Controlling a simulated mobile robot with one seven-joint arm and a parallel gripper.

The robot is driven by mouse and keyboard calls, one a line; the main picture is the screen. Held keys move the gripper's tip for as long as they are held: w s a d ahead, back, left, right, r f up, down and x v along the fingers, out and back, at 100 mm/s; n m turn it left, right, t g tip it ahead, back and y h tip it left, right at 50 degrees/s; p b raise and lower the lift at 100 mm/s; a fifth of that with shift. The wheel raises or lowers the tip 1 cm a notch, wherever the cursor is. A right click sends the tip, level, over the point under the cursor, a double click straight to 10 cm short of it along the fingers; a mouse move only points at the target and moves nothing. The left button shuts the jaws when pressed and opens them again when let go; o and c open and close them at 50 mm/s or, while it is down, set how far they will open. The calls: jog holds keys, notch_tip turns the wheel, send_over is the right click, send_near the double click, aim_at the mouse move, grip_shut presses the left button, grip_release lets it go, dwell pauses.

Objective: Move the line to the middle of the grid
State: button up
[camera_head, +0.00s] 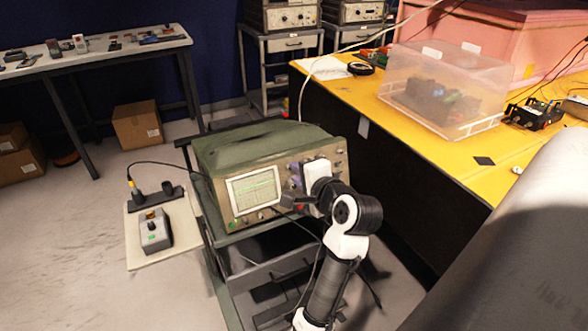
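An oscilloscope (270,175) with a green top stands on a cart in the middle of the view. Its lit screen (255,190) has a pale green display with a grid; the line on it is too small to place exactly. My gripper (290,201) is at the front panel, just right of the screen, by the knobs. My white and black arm comes up from below and hides part of the panel's right side. I cannot tell whether the fingers are open, or whether they touch a knob.
A side shelf (136,255) left of the cart holds a grey box with a button (154,231). A yellow table (475,155) with a clear plastic bin (444,88) stands at the right. Cardboard boxes (137,124) lie at the back left.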

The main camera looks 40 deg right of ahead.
jog(key=shift+x, duration=1.25)
grip_shut()
jog(key=shift+n+p, duration=0.3)
jog(key=shift+n, duration=0.1)
jog(key=n+p, duration=0.1)
jog(key=n, duration=0.7)
jog(key=shift+n, duration=0.4)
